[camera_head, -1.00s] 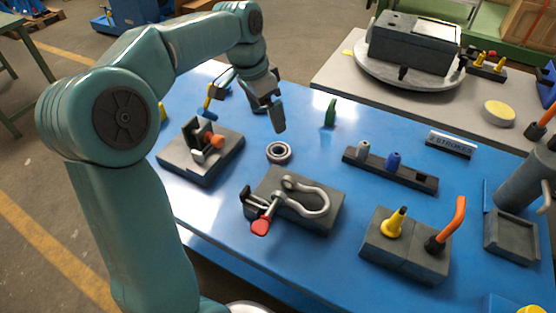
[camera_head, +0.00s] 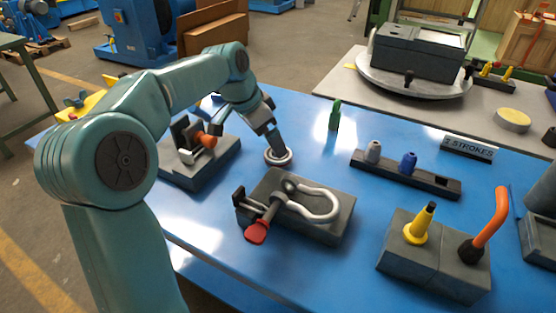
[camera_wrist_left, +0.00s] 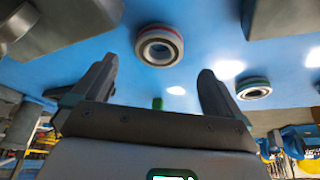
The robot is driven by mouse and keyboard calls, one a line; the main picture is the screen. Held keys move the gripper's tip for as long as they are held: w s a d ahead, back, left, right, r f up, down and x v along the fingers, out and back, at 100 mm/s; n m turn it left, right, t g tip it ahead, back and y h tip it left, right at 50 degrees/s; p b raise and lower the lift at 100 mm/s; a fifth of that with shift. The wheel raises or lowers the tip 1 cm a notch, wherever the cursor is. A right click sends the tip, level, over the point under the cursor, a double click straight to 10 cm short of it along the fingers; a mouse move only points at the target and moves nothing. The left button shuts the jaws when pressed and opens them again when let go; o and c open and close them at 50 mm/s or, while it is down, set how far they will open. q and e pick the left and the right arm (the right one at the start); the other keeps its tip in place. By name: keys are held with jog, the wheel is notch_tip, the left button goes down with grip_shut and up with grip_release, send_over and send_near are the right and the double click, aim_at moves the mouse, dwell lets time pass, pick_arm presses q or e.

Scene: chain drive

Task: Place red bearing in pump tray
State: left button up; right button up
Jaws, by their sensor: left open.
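A grey ring-shaped bearing (camera_head: 278,157) lies on the blue table, partly covered by my left gripper (camera_head: 276,140). In the left wrist view, a bearing with a red band (camera_wrist_left: 160,46) lies beyond the two spread fingers, between them in the picture and apart from both. A second bearing with a green band (camera_wrist_left: 253,88) lies to its right, past the right finger. My left gripper (camera_wrist_left: 155,85) is open and empty. I cannot tell for certain which container is the pump tray. My right gripper is not in view.
A block with a shackle and red-handled clamp (camera_head: 310,215) stands just in front of the bearing. A dark fixture with an orange knob (camera_head: 200,165) is to the left. A dark rack (camera_head: 405,175) holds grey and blue pieces. A dark tray (camera_head: 540,240) is at the right edge.

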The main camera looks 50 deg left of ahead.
pick_arm(q)
jog(key=b+x, duration=0.1)
jog(key=x, duration=0.5)
jog(key=shift+s, duration=0.1)
jog(key=shift+r, duration=0.1)
jog(key=c, duration=1.5)
jog(key=shift+o, duration=0.2)
notch_tip(320, 180, up, 20)
jog(key=p, duration=0.6)
jog(key=shift+p, duration=0.3)
jog(key=shift+s, duration=0.1)
